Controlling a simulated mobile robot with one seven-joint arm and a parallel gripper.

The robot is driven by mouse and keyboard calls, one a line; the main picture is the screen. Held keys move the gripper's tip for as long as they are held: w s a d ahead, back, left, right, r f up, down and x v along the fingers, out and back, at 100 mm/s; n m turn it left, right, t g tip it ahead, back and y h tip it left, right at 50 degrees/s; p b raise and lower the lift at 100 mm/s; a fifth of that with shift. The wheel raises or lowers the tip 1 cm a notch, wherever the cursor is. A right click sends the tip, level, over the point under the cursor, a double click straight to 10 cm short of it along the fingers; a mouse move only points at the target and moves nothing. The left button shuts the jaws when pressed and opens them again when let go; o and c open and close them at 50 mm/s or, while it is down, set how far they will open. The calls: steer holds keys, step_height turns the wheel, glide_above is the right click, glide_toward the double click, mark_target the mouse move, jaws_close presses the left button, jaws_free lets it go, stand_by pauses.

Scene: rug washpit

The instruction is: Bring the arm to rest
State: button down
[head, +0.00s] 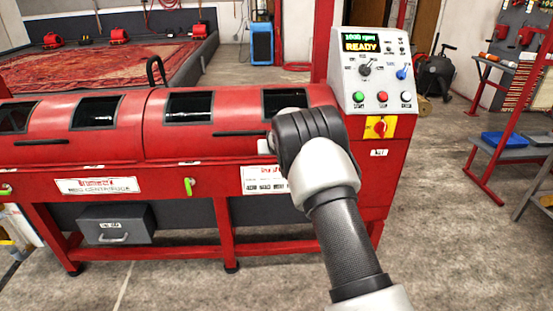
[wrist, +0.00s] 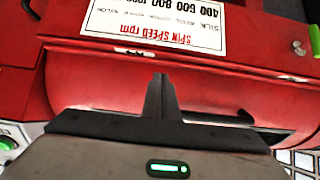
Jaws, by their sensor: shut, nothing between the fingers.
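My arm reaches forward from the bottom right of the head view toward the red centrifuge (head: 110,145). My gripper is hidden behind the arm's own links in the head view. In the wrist view my gripper (wrist: 160,78) is shut and empty, its two dark fingers together. I cannot tell whether the fingertips touch the machine.
A grey drawer box (head: 115,225) hangs under the machine. A rug (head: 100,68) lies in the pit behind. Concrete floor (head: 440,240) is clear between.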

steer(key=s+d+r+g, duration=0.1)
steer(key=s+d+r, duration=0.2)
steer(key=s+r, duration=0.85)
steer(key=s+d+r+g, duration=0.1)
steer(key=s+d+r, duration=0.2)
steer(key=s+r, duration=0.85)
steer(key=s+d+f+g, duration=0.1)
steer(key=s+f+g, duration=0.2)
steer(key=s, duration=3.1)
step_height(320, 180, up, 24)
steer(key=p, duration=2.3)
steer(key=shift+f, duration=0.2)
